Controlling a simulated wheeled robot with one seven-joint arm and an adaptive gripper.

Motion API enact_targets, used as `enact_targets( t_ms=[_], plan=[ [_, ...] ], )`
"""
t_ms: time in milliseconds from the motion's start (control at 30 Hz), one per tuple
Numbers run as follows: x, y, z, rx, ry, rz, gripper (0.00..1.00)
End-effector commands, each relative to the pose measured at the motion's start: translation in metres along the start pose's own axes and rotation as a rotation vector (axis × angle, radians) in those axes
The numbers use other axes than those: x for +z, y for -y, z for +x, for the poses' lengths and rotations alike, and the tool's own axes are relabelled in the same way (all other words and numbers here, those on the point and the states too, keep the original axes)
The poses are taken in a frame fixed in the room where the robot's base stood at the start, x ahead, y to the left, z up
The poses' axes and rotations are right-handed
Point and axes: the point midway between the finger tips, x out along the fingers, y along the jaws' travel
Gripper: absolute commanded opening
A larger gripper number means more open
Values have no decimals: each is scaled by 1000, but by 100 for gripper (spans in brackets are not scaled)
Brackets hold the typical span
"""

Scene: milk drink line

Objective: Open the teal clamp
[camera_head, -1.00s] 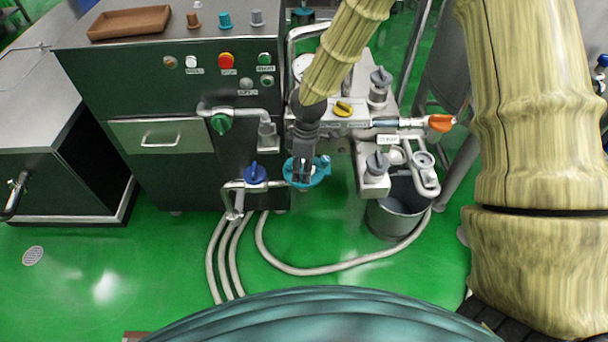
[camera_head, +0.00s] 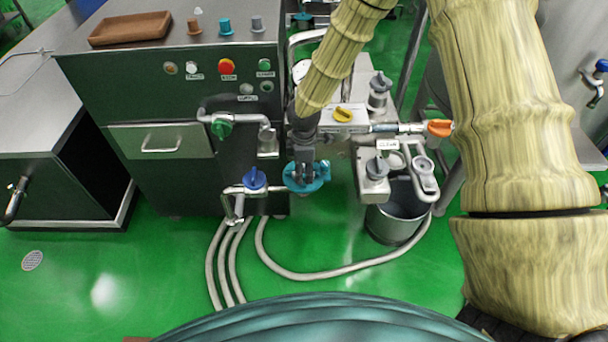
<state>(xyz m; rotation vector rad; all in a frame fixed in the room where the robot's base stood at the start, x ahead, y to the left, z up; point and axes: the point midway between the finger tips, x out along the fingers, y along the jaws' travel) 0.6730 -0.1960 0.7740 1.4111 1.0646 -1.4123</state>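The teal clamp (camera_head: 322,174) is a ring around a pipe joint, low in front of the dark machine, with a blue valve handle close to its left. A small teal tab stands up at the clamp's right side. My gripper (camera_head: 305,172) is dark and points down from the end of my yellowish arm. Its fingers are right over the middle of the clamp and hide part of it. At this size I cannot tell whether the fingers touch the clamp or how far apart they are.
The blue valve (camera_head: 254,178) and a green valve (camera_head: 221,125) sit left of the clamp. A yellow handle (camera_head: 343,115), an orange handle (camera_head: 439,128) and grey-knobbed fittings (camera_head: 377,168) crowd the right. A metal bucket (camera_head: 396,226) stands below right. Hoses (camera_head: 330,275) lie on the green floor.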

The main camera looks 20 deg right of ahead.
Motion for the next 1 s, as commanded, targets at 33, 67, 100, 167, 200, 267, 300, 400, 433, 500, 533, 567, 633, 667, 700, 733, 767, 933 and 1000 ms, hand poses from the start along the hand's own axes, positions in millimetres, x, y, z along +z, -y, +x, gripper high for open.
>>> enact_targets(
  t_ms=[33,67,100,167,200,267,300,400,433,500,533,567,633,667,700,733,767,933,1000],
  plan=[
    [0,0,5,-1,1,0,31],
    [0,0,8,-1,0,0,31],
    [0,0,11,0,0,0,31],
    [0,-1,16,1,0,1,31],
    [0,0,18,0,0,1,31],
    [0,0,21,0,0,1,31],
    [0,0,22,0,0,1,31],
    [0,0,23,0,0,1,31],
    [0,0,24,0,0,1,31],
    [0,0,24,1,0,1,31],
    [0,0,24,1,0,1,31],
    [0,0,23,1,0,1,31],
    [0,0,23,1,0,1,29],
    [0,0,23,1,-1,1,24],
    [0,0,23,1,-1,1,16],
    [0,0,23,1,-1,1,11],
    [0,0,23,1,-1,1,6],
    [0,0,23,1,0,1,0],
    [0,0,23,1,0,2,0]
  ],
)
